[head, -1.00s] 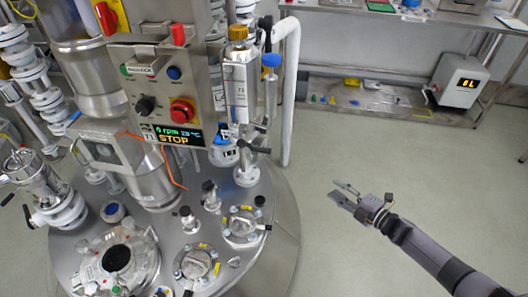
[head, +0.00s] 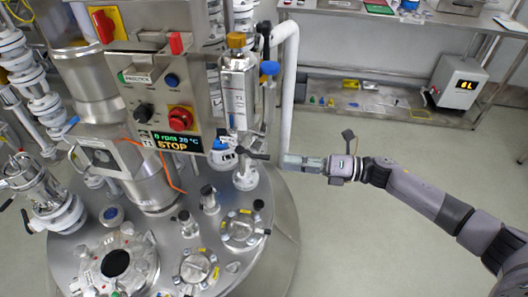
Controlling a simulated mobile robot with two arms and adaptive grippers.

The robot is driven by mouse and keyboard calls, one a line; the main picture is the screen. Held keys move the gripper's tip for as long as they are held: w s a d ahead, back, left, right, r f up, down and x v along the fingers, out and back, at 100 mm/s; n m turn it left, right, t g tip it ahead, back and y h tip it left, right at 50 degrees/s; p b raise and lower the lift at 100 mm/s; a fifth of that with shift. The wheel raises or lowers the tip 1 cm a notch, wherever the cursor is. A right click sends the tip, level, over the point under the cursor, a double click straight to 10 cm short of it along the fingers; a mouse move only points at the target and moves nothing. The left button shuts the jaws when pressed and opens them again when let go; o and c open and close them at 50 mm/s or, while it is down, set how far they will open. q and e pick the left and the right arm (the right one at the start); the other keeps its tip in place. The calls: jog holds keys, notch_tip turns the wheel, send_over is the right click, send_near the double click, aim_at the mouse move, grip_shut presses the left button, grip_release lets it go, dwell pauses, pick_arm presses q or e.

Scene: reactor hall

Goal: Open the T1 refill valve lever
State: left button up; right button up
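A steel dosing vessel (head: 238,95) with a brass-coloured cap stands on the reactor lid. Its label is too small to read surely as T1. A small black lever (head: 257,155) sticks out to the right below it, above a white flanged pipe stub; it seems to be the valve lever. My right gripper (head: 284,161) points left, with its fingertips just right of the lever and in front of or beside the white vertical pipe (head: 288,100). A small gap shows between fingertips and lever. The fingers are seen edge-on, so their opening is unclear. My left gripper is out of view.
A control panel (head: 155,100) with a red stop button and a display reading STOP stands left of the vessel. Several flanged ports crowd the reactor lid (head: 160,230). A steel bench (head: 400,110) stands at the back. The floor at right is free.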

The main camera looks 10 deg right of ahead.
aim_at(264, 156)
jog(key=p+x, duration=0.2)
jog(key=x, duration=0.5)
jog(key=shift+w+a, duration=0.15)
jog(key=shift+a, duration=0.2)
jog(key=shift+c, duration=0.2)
grip_shut()
